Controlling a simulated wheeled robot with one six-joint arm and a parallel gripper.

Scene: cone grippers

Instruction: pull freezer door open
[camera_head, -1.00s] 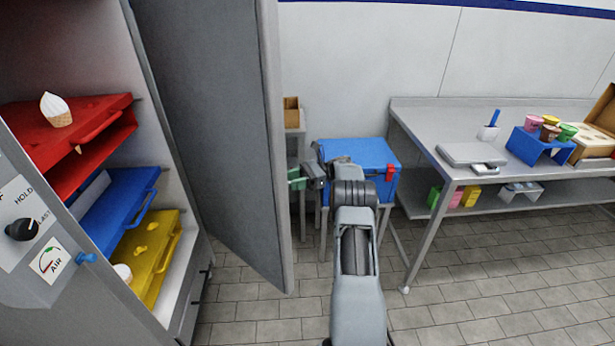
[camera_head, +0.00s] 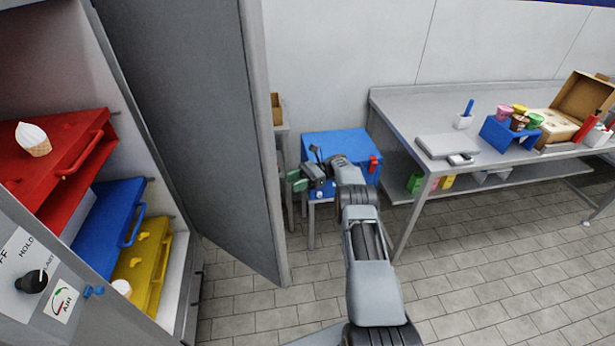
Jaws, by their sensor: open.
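The freezer door (camera_head: 195,130) is a tall grey panel. It stands swung wide open, to the right of the freezer's interior. The freezer (camera_head: 185,270) holds a red tray (camera_head: 60,175), a blue tray (camera_head: 105,220) and a yellow tray (camera_head: 150,265). My gripper (camera_head: 296,180) has green fingers and is open and empty. It is just right of the door's free edge in the picture, with no visible contact. The door's handle is not visible from this side.
A blue box (camera_head: 335,146) with a red latch sits on a stand behind my gripper. A steel table (camera_head: 400,110) with cups, a scale and a cardboard box is at the right. The tiled floor (camera_head: 480,270) in front is clear.

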